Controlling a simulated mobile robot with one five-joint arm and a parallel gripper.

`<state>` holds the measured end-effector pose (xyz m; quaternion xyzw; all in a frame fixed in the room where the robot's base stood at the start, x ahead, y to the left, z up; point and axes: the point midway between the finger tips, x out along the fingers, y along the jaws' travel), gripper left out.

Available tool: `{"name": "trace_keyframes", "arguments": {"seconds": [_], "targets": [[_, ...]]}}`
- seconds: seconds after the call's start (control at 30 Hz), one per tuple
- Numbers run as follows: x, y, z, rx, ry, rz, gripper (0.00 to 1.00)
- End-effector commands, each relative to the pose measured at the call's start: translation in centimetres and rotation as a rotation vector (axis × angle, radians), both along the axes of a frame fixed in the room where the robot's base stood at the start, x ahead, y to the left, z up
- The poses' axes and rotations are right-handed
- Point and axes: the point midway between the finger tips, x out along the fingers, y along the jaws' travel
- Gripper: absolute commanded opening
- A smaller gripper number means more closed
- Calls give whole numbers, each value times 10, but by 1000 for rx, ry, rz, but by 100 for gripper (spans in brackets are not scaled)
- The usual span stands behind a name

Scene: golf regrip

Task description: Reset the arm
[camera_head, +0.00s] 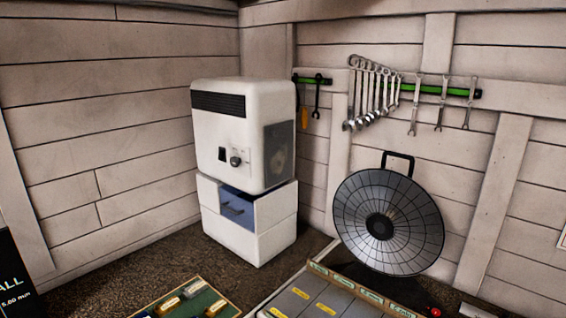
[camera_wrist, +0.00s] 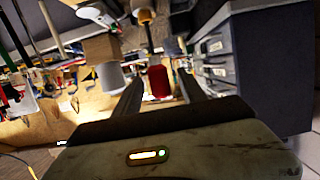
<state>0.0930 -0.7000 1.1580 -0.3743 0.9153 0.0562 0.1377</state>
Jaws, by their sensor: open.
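My gripper (camera_wrist: 158,92) shows in the wrist view, with its two dark fingers spread apart and nothing between them that I can see held. A red cylinder-like object (camera_wrist: 158,82) appears beyond the gap between the fingers, apart from them. The head view does not show my arm or gripper.
In the head view, a white machine (camera_head: 215,110) stands on a white drawer unit (camera_head: 265,240) in the corner. A round ribbed dish (camera_head: 388,220) leans by the wall under hanging wrenches (camera_head: 375,95). The wrist view shows a dark drawer cabinet (camera_wrist: 270,60) at right and a cluttered bench.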

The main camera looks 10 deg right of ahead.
Motion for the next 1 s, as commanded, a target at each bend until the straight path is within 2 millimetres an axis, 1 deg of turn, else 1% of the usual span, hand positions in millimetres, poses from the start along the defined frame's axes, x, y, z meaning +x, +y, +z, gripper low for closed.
{"name": "trace_keyframes", "arguments": {"seconds": [0.03, 0.13, 0.2, 0.47, 0.5, 0.53, 0.6, 0.83, 0.87, 0.9, 1.0], "targets": [[0, 0, -5, 0, 0, 0, 49], [5, 5, -11, 0, 0, 2, 49], [13, 13, -2, 0, 0, 2, 49], [51, 51, 17, 0, 0, 3, 49], [53, 53, 15, 0, 0, 0, 49], [45, 44, 7, -1, -1, -4, 49], [33, 32, 1, 0, 0, -5, 49], [-3, -4, -13, 0, 0, -3, 49], [-1, -1, 7, 0, 0, 0, 49], [0, 0, 18, 0, 0, 0, 49], [0, 0, 38, 0, 0, 0, 49]]}}
